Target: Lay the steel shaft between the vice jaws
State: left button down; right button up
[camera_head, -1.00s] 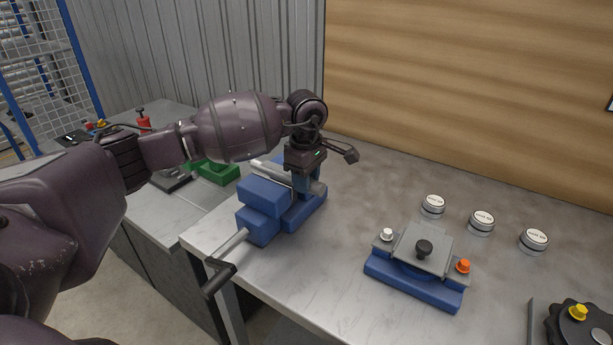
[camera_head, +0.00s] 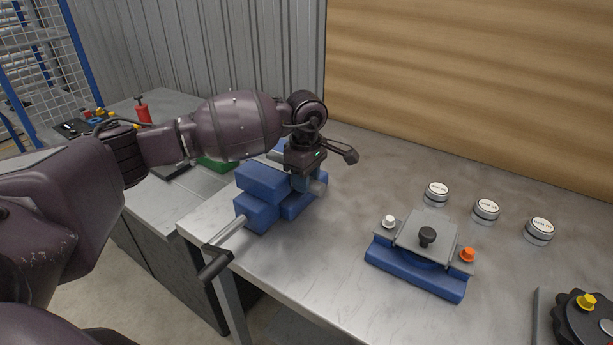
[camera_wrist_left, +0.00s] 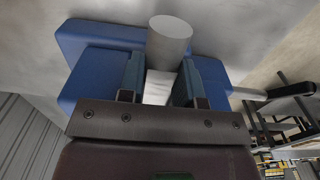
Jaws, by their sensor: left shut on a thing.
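The blue vice (camera_head: 262,182) stands at the left end of the grey bench, its handle (camera_head: 224,232) sticking out toward me. My left gripper (camera_head: 303,185) points down at the vice's far right side and is shut on the grey steel shaft (camera_head: 317,188). In the left wrist view the shaft's round end (camera_wrist_left: 170,38) shows between the two fingers (camera_wrist_left: 160,85), with the blue vice body (camera_wrist_left: 95,60) behind. Most of the shaft is hidden by the vice and gripper. I cannot tell whether it rests on the vice. My right gripper is out of view.
A blue fixture (camera_head: 412,275) with a grey plate and black knob sits mid-bench. Three round labelled tins (camera_head: 486,210) stand behind it. A black wheel (camera_head: 583,325) is at the right edge. Bench between vice and fixture is clear.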

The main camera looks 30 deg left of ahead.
pick_arm(q)
jog(key=shift+r, duration=0.1)
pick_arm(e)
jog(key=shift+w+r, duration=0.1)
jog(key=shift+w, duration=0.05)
pick_arm(q)
jog(key=c, duration=0.7)
grip_release()
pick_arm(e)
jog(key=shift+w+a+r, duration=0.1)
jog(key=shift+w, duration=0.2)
